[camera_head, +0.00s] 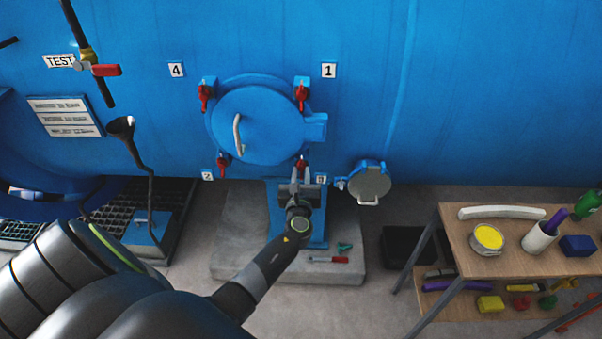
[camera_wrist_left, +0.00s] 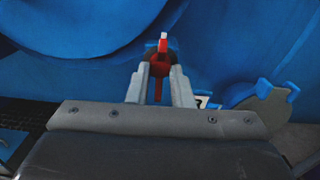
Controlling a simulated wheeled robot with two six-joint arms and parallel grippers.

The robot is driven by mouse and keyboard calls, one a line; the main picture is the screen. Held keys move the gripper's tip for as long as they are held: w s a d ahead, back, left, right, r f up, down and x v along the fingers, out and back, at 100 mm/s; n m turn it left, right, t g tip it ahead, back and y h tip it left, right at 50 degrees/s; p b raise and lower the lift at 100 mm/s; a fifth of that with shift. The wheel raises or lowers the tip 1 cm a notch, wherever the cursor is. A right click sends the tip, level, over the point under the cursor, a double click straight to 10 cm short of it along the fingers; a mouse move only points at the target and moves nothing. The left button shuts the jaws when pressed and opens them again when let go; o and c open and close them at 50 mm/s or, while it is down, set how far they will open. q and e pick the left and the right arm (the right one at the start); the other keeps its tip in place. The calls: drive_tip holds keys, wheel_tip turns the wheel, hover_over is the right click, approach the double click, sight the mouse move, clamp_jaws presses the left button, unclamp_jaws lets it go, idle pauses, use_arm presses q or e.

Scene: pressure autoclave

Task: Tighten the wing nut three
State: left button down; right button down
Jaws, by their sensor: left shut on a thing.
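The round blue autoclave door (camera_head: 256,125) is closed, with a pale handle and red wing nuts around its rim. The lower right red wing nut (camera_head: 302,164) stands beside a number label (camera_head: 320,180) partly hidden by my gripper. My left gripper (camera_head: 297,180) is at this wing nut, below the door. In the left wrist view the two grey fingers (camera_wrist_left: 161,80) are shut on the red wing nut (camera_wrist_left: 160,66), whose pale bolt tip points up. The other wing nuts are at upper left (camera_head: 206,95), upper right (camera_head: 301,95) and lower left (camera_head: 223,161). My right gripper is not in view.
A small open round hatch (camera_head: 370,183) sits right of the door. A wooden table (camera_head: 505,260) with a yellow tin (camera_head: 487,239) stands at the right. A red marker-like item (camera_head: 328,259) lies on the concrete plinth. A funnel pipe (camera_head: 123,128) stands at the left.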

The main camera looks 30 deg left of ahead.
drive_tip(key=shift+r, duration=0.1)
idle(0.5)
use_arm(q)
drive_tip(key=c, duration=1.3)
unclamp_jaws()
drive_tip(key=shift+m, duration=0.3)
